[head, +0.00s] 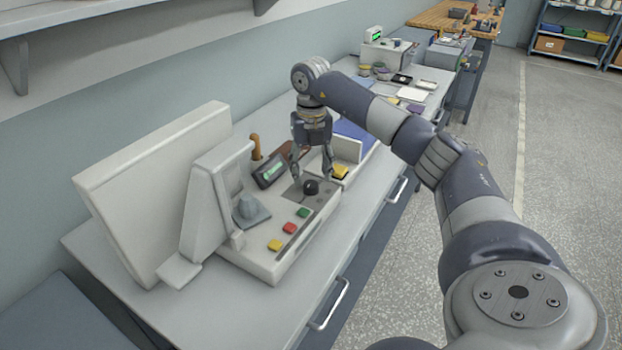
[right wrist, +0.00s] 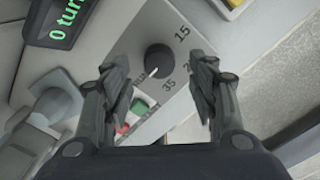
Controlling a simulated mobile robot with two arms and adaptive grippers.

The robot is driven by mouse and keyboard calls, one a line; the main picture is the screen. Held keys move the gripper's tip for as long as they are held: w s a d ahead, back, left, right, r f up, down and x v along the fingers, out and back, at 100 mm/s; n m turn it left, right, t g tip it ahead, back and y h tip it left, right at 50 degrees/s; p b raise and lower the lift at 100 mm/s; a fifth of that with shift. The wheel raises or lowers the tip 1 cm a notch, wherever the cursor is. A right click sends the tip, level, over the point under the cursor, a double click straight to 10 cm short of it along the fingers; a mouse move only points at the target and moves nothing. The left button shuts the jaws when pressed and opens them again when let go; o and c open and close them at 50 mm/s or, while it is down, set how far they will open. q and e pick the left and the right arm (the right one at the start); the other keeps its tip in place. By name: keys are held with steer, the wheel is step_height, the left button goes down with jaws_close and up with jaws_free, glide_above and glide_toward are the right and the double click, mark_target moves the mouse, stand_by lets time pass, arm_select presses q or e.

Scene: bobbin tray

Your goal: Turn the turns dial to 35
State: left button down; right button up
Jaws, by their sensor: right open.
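The turns dial (head: 311,187) is a black round knob on the grey plate of the pale winding machine (head: 262,262). In the right wrist view the dial (right wrist: 159,59) shows a white pointer mark toward the lower left, near partly legible lettering. The printed numbers 15 and 35 are readable around it; another is partly hidden by a finger. My right gripper (head: 311,180) is open above the dial, with its fingers on either side and apart from it. The green display (right wrist: 65,20) reads 0, followed by cut-off text. My left gripper is not in view.
Green (head: 303,213), red (head: 290,228) and yellow (head: 274,245) buttons sit on the machine in front of the dial. The machine's tall pale housing (head: 215,195) stands to the left. A tray with a yellow item (head: 340,172) lies just behind the dial.

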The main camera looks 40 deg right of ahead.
mark_target(311, 183)
steer(key=shift+f, duration=1.75)
steer(key=c, duration=1.1)
steer(key=shift+n+p, duration=0.3)
steer(key=shift+n, duration=0.1)
steer(key=n, duration=0.4)
steer(key=shift+n+p, duration=0.35)
steer(key=shift+n, duration=0.05)
steer(key=n, duration=0.6)
